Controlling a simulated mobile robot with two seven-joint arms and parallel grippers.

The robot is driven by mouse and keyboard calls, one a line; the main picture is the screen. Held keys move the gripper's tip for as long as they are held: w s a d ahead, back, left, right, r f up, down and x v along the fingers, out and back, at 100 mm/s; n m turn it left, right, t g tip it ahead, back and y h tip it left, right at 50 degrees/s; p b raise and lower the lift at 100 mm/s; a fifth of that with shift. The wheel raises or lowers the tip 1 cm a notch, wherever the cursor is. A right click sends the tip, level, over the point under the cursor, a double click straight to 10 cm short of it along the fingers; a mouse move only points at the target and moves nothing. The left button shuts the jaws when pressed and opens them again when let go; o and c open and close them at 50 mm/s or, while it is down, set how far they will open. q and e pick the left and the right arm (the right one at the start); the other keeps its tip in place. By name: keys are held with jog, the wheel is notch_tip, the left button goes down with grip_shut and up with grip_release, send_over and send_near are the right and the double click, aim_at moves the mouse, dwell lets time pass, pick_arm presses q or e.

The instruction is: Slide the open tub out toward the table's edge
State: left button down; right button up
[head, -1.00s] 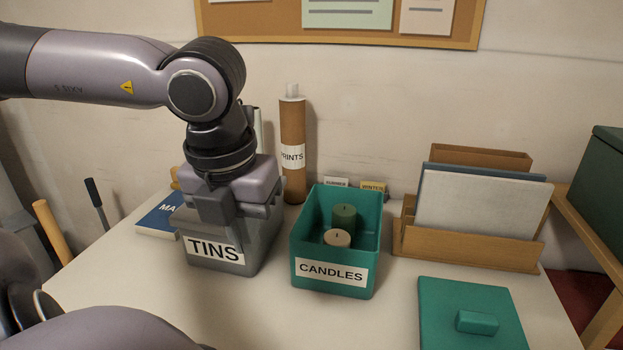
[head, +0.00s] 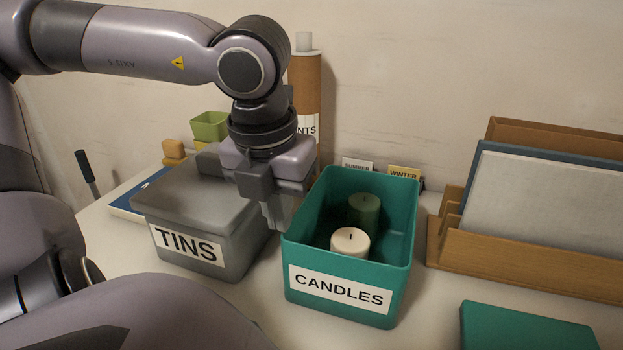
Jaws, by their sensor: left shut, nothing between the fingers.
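The open teal tub (head: 302,252) labelled CANDLES stands upright on the white table, with no lid on it. Inside are a cream candle (head: 350,243) and a dark green candle (head: 364,210). My left gripper (head: 277,222) is shut and empty, fingers pointing down. It is between the grey TINS tub and the left wall of the teal tub. I cannot tell whether the fingers touch the wall. My right gripper is not in view.
The lidded grey TINS tub (head: 195,205) stands close on the left. A wooden file rack (head: 510,262) stands to the right, and a teal lid (head: 525,328) lies at front right. A cardboard tube (head: 306,85) and small SUMMER and WINTER cards (head: 404,174) are behind.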

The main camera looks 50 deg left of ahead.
pick_arm(q)
jog(key=w+a, duration=0.1)
jog(key=w, duration=0.2)
jog(key=w+a+p, duration=0.1)
jog(key=w+a, duration=0.1)
jog(key=w, duration=0.1)
jog(key=w+a, duration=0.2)
jog(key=w, duration=0.1)
jog(key=shift+w+a+f, duration=0.2)
jog(key=shift+w+f, duration=0.2)
jog(key=shift+f, duration=0.25)
jog(key=shift+s+f+b, duration=0.1)
jog(key=shift+f+b, duration=0.05)
jog(key=shift+b, duration=0.25)
